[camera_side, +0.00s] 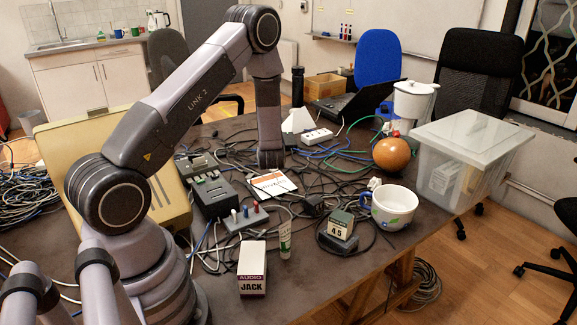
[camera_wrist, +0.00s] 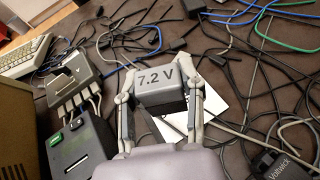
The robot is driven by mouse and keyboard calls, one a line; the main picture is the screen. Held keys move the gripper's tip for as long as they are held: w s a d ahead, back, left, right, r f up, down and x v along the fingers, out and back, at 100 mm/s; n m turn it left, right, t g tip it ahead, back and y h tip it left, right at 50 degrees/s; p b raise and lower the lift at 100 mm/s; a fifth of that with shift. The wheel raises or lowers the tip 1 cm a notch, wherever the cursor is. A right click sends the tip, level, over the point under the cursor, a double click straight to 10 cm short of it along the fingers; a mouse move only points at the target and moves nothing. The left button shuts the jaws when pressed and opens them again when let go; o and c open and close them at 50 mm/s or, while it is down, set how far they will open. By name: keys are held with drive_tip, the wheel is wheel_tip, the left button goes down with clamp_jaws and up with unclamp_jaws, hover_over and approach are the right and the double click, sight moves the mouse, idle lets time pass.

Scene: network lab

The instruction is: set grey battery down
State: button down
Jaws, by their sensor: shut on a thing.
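The grey battery (camera_wrist: 160,88) is a small block marked "7.2 V", seen in the wrist view. My gripper (camera_wrist: 159,70) is shut on it, one finger along each side. Below the battery lies a white printed card or booklet (camera_wrist: 172,122), partly hidden by the battery and fingers. I cannot tell whether the battery touches anything beneath. In the side view, the end of my arm points down over the table (camera_side: 329,262) just behind the white booklet (camera_side: 272,185). The battery and fingertips cannot be made out there.
Loose cables tangle across the table around the booklet. A dark device (camera_side: 212,194) stands to its left. An "AUDIO JACK" box (camera_side: 252,268), a "45" block (camera_side: 341,224), a white mug (camera_side: 393,207), an orange ball (camera_side: 392,154) and a clear bin (camera_side: 470,150) stand around. The near table surface is clearer.

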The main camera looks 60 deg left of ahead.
drive_tip(key=w+d+m+t+h, duration=0.2)
drive_tip(key=w+d+m+t, duration=0.1)
drive_tip(key=w+d, duration=0.4)
hover_over(323, 183)
drive_tip(key=f, duration=0.8)
drive_tip(key=shift+s+d+f, duration=0.1)
drive_tip(key=shift+s+f, duration=0.2)
drive_tip(key=shift+s, duration=0.1)
drive_tip(key=shift+w+f, duration=0.35)
drive_tip(key=shift+f, duration=0.1)
drive_tip(key=shift+w+a+f, duration=0.1)
drive_tip(key=shift+f, duration=0.75)
drive_tip(key=shift+w+a+f, duration=0.1)
drive_tip(key=shift+f, duration=0.75)
drive_tip(key=c, duration=0.7)
unclamp_jaws()
drive_tip(key=shift+s+f, duration=0.1)
drive_tip(key=shift+f, duration=0.05)
drive_tip(key=shift+o, duration=0.2)
